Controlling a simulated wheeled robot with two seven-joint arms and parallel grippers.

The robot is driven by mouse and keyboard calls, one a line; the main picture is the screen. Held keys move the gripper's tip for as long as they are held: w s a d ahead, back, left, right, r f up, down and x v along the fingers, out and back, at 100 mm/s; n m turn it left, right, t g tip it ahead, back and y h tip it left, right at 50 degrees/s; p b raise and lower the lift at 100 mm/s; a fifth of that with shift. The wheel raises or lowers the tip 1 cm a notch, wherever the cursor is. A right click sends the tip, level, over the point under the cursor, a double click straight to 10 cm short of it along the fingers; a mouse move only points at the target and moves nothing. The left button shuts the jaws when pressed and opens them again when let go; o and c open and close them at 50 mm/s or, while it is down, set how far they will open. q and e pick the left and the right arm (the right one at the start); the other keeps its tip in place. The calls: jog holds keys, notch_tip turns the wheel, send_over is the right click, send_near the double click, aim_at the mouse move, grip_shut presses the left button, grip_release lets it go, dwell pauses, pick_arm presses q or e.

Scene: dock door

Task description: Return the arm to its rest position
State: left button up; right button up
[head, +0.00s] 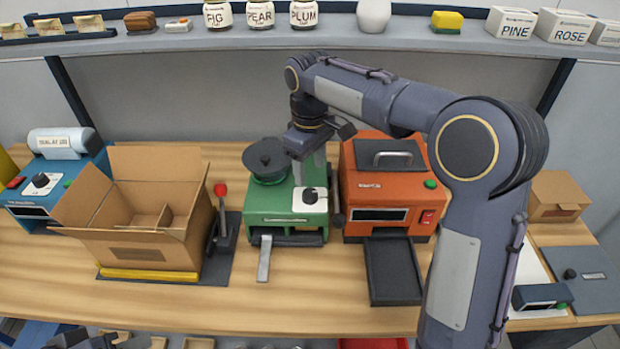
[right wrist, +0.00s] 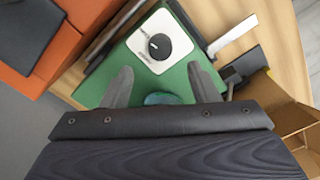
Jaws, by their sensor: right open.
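My right arm (head: 455,200) reaches up from the lower right of the head view, bends at the top and comes down over the green machine (head: 284,215). My right gripper (head: 312,160) hangs above the back of that machine, beside its dark round top (head: 267,160). In the right wrist view the two grey fingers of my right gripper (right wrist: 163,88) are spread apart. The green machine (right wrist: 125,70) with its white dial plate (right wrist: 160,42) lies beyond them. A teal round part shows between the fingers; I cannot tell whether they touch it. My left gripper is not in view.
An orange machine (head: 382,188) with a dark tray (head: 392,272) stands close to the right. An open carton (head: 140,250) and a red-knobbed lever (head: 221,190) stand left. A shelf (head: 310,42) with jars and boxes runs behind. The front bench strip (head: 200,310) is clear.

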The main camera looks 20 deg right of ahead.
jog(key=shift+r, duration=0.45)
jog(key=shift+s, duration=0.1)
jog(key=s+d+r+m+t+y, duration=0.1)
jog(key=s+d+m+t+y, duration=0.2)
jog(key=s, duration=0.7)
jog(key=s+d+m+t, duration=0.1)
jog(key=s+d+m, duration=0.25)
jog(key=s, duration=0.65)
jog(key=s+a+f+m+t, duration=0.1)
jog(key=s+f, duration=0.3)
jog(key=s, duration=0.4)
jog(key=shift+f+m+t+y, duration=0.3)
jog(key=shift+f+m+y, duration=0.1)
jog(key=shift+m, duration=0.45)
